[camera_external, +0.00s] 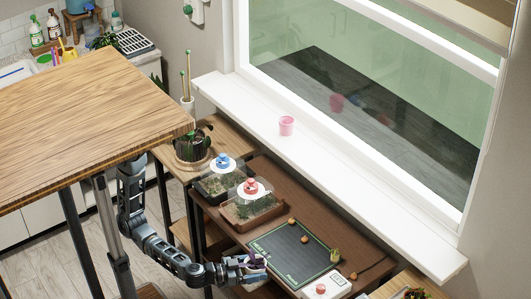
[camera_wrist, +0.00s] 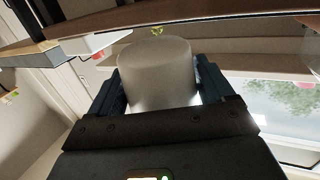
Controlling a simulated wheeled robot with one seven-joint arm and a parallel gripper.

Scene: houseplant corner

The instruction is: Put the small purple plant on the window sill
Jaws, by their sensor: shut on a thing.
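My gripper (camera_external: 241,270) is low in the external view, by the near edge of the brown bench. It is shut on a small pot (camera_wrist: 155,65), a pale grey cylinder that fills the space between the fingers in the wrist view. A bit of purple plant (camera_external: 254,261) shows at the fingertips in the external view; the pot there is mostly hidden by the gripper. The window sill (camera_external: 360,185) is a long white ledge beyond the bench, running along the window.
A pink pot (camera_external: 286,125) stands on the sill; the rest of the sill is clear. The brown bench (camera_external: 270,178) between gripper and sill bears two clear-topped trays, a dark green mat (camera_external: 300,252) and small items. A wooden table (camera_external: 80,110) stands at left.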

